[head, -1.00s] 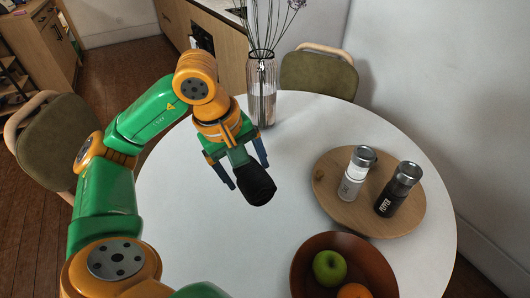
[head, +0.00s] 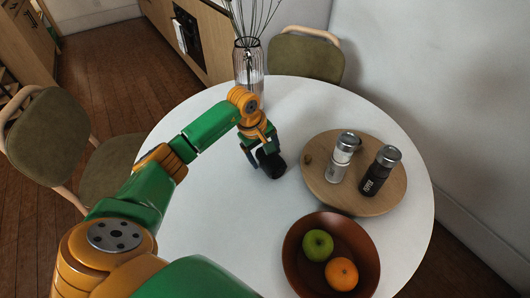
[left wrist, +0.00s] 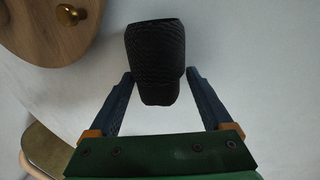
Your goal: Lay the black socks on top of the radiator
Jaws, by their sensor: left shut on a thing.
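The black socks (head: 271,163), a dark rolled bundle, are at my left gripper (head: 264,153), over the white round table, left of the wooden board. In the left wrist view, the socks (left wrist: 155,50) have a ribbed dark surface, and the fingers of my left gripper (left wrist: 160,76) lie on either side of their lower end. The gripper is shut on the socks. I cannot tell whether they touch the tabletop. The radiator is not in view. My right gripper is not in view.
The table (head: 205,225) holds a glass vase (head: 249,65) with stems, a wooden board (head: 327,192) with a white shaker (head: 341,160) and a black pepper shaker (head: 380,170), and a fruit bowl (head: 293,262). Chairs stand left (head: 45,135) and behind (head: 305,58). Wooden floor is open at left.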

